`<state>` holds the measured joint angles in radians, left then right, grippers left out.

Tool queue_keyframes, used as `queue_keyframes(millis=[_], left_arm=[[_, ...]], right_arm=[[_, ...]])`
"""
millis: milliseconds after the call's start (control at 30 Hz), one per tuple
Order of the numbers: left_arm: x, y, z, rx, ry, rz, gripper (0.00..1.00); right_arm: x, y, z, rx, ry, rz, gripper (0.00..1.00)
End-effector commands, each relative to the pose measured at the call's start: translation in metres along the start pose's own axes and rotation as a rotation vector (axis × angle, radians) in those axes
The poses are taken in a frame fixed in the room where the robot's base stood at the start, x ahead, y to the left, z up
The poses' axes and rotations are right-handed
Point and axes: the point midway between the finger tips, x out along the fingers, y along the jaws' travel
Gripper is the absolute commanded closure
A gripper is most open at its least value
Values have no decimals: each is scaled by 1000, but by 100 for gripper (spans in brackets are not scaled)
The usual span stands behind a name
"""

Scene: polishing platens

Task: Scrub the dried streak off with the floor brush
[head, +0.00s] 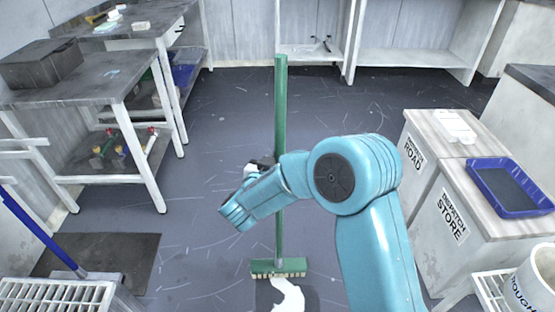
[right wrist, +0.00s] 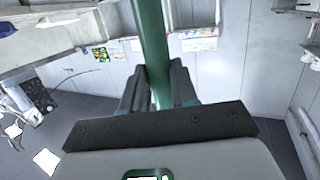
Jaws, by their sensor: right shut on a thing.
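The floor brush has a long green handle (head: 281,110) that stands nearly upright in the head view. Its green head (head: 279,266) with pale bristles rests on the floor. A white dried streak (head: 287,296) lies on the floor at the near edge of the brush head and runs out of the bottom of the view. My right gripper (head: 258,168) is around the handle, partly hidden behind my blue arm. In the right wrist view the green handle (right wrist: 152,50) stands between the two dark fingers, which are shut on it. My left gripper is not in view.
White cabinets labelled ROAD (head: 413,155) and STORE (head: 452,215) stand at the right, with a blue tray (head: 511,190) on top. Workbenches (head: 80,85) line the left. A dark mat (head: 105,262) lies at lower left. The floor beyond the brush is clear.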

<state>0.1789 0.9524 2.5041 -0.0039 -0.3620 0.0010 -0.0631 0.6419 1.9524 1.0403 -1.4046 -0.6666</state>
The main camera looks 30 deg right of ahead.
Motion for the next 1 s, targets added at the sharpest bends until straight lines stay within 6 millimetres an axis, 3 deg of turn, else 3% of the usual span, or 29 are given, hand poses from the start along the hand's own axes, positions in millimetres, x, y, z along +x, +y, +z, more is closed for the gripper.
queue_keyframes(millis=[667,1000], left_arm=[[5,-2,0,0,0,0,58],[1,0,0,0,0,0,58]], right_arm=[[1,0,7,3,6,0,100],[-24,10,9,1,6,-1,100]])
